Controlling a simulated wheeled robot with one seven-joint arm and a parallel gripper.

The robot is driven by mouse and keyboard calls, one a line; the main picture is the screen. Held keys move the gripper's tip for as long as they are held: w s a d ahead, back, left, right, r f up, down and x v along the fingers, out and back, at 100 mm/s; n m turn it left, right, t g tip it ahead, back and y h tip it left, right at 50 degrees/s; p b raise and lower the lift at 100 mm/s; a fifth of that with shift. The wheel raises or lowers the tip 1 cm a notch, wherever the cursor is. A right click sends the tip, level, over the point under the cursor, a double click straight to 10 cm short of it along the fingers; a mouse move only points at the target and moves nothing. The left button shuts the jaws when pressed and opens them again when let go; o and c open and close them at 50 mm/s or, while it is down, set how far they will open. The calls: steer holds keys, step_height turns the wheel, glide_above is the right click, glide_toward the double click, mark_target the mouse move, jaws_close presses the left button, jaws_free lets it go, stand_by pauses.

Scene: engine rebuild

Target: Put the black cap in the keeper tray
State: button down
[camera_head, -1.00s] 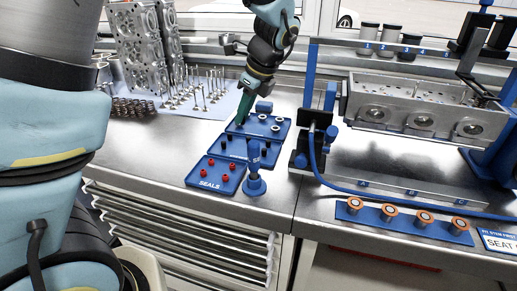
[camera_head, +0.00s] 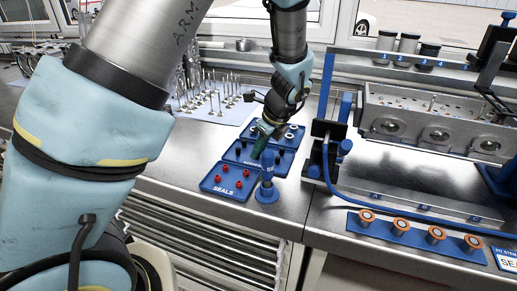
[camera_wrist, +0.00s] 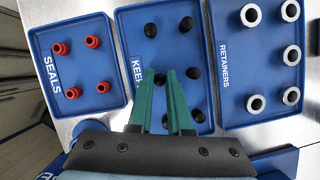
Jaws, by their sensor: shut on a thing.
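The blue keeper tray (camera_wrist: 128,22) is the middle one of three trays in the wrist view, its label partly hidden by my gripper. In the head view, the keeper tray (camera_head: 284,170) lies between the seals and retainers trays. Several black caps stand in it, one being this black cap (camera_wrist: 187,24) near its far end. In the head view my gripper (camera_head: 257,156) points down over the keeper tray.
The seals tray (camera_wrist: 112,80) with red seals lies left, the retainers tray (camera_wrist: 272,60) with pale rings right. A blue post (camera_head: 267,183) stands close to the trays' right side, and a blue frame (camera_head: 322,130) beyond it. Valves (camera_head: 215,98) stand behind.

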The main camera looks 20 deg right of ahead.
steer(key=c, duration=0.8)
jaws_free()
steer(key=shift+f, duration=0.1)
steer(key=shift+c, duration=0.2)
steer(key=b+v, duration=0.2)
steer(key=v, duration=1)
steer(key=a+f+n+g+h, duration=0.1)
steer(key=a+f+n, duration=0.1)
steer(key=a+n, duration=1.2)
steer(key=a+f+n+g+h, duration=0.1)
steer(key=a+f+n, duration=0.1)
steer(key=a+n, duration=1.2)
steer(key=a, duration=0.5)
steer(key=shift+w+f+n+h, duration=0.15)
steer(key=shift+w+n+h, duration=0.05)
steer(key=shift+n+h, duration=0.1)
